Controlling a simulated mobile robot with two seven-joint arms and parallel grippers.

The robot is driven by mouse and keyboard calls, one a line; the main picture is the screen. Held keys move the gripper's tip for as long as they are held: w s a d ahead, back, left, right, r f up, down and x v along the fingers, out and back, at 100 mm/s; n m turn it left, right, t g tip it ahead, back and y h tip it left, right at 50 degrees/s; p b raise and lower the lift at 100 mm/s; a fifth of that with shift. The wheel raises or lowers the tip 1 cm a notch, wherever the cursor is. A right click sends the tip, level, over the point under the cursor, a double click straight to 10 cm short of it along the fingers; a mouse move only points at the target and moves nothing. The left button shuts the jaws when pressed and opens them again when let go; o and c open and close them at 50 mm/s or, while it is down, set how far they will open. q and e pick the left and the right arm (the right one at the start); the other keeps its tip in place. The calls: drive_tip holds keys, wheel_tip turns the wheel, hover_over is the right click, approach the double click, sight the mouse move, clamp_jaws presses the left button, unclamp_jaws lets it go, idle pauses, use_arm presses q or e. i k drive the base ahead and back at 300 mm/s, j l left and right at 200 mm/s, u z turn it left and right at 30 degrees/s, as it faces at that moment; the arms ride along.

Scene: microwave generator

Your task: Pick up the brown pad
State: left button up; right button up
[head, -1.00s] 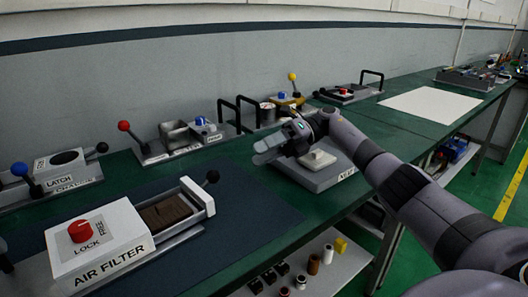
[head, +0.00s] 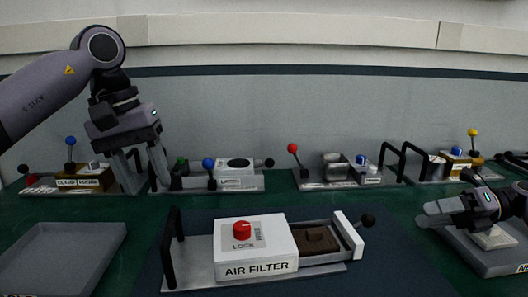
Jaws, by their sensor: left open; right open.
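The brown pad (head: 315,240) lies in the open drawer at the right side of the white air filter box (head: 255,247), in front of me in the head view. The box has a red lock knob (head: 242,230) on top. My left gripper (head: 147,172) hangs at the left, fingers down and apart, empty, above and behind the box's left side. My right gripper (head: 432,214) is at the right edge, fingers pointing left and empty, over a grey tray with a pale block. Neither gripper touches the pad.
A black handle (head: 172,248) stands left of the box, and a black ball knob (head: 367,220) is on the drawer front. An empty grey tray (head: 62,258) lies at the left. Several lever fixtures line the wall. The mat around the box is clear.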

sight(315, 241)
drive_tip(key=k, duration=0.95)
